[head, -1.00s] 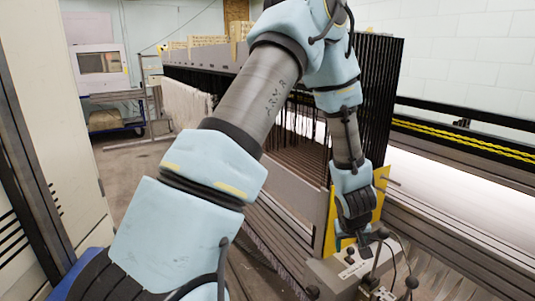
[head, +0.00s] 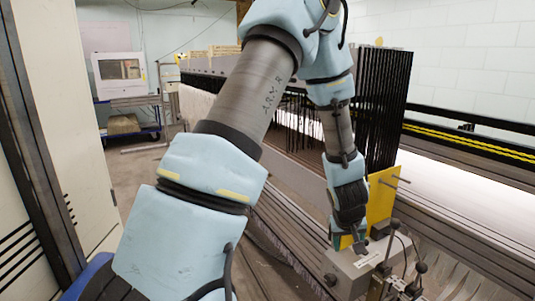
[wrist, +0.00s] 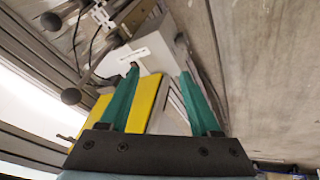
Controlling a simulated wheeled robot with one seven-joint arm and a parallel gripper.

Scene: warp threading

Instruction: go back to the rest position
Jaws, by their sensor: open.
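My gripper (head: 348,243) hangs at the end of my arm, just left of the yellow plate (head: 382,200) and above the back of a grey box (head: 352,272). In the wrist view its two teal fingers (wrist: 160,72) stand wide apart, with nothing held between them. Beyond the fingers I see the yellow plate (wrist: 147,101) and the grey box with a white label (wrist: 150,50). In the head view my arm hides part of the loom behind it.
Ball-topped levers (head: 421,268) stand at the box's right. Tall black frames (head: 385,110) rise behind the gripper. A white warp sheet (head: 470,195) stretches right. A cabinet (head: 45,130) stands on the left. Open floor (head: 140,170) lies between cabinet and loom.

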